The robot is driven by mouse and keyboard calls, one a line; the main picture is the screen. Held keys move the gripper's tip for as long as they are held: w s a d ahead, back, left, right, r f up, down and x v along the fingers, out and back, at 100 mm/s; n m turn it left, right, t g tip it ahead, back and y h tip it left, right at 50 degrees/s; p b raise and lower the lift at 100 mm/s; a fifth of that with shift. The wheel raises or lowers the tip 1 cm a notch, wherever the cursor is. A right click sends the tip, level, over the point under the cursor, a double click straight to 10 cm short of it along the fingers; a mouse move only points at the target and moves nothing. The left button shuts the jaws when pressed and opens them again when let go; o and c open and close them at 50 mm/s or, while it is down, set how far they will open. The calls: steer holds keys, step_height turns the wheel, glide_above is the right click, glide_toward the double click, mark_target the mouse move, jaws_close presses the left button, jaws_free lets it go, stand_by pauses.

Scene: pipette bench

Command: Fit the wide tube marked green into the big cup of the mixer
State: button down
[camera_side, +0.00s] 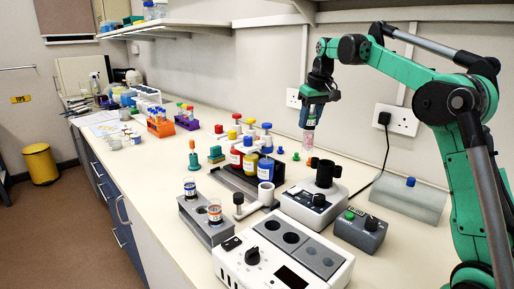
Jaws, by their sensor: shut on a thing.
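My gripper (311,102) is shut on a wide clear tube (307,118) with pinkish marks, held upright in the air.
A white block heater (284,256) with round wells stands in front, and a grey box (360,232) with a green button is right of the mixer. A grey rack (203,222) holds two tubes. Coloured bottles (250,162) stand behind at the left.

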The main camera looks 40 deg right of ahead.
steer(key=shift+m, duration=0.4)
steer(key=shift+s+d+f, duration=0.3)
steer(key=shift+s+d, duration=0.3)
steer(key=shift+s, duration=0.05)
steer(key=shift+s+d+f, duration=0.25)
steer(key=shift+s+d, duration=0.35)
steer(key=shift+d, duration=0.05)
steer(key=shift+s+d+f, duration=0.3)
steer(key=shift+s+d, duration=0.3)
steer(key=shift+s, duration=0.05)
steer(key=shift+f, duration=1.3)
steer(key=shift+f, duration=1.35)
steer(key=shift+c, duration=2.1)
jaws_free()
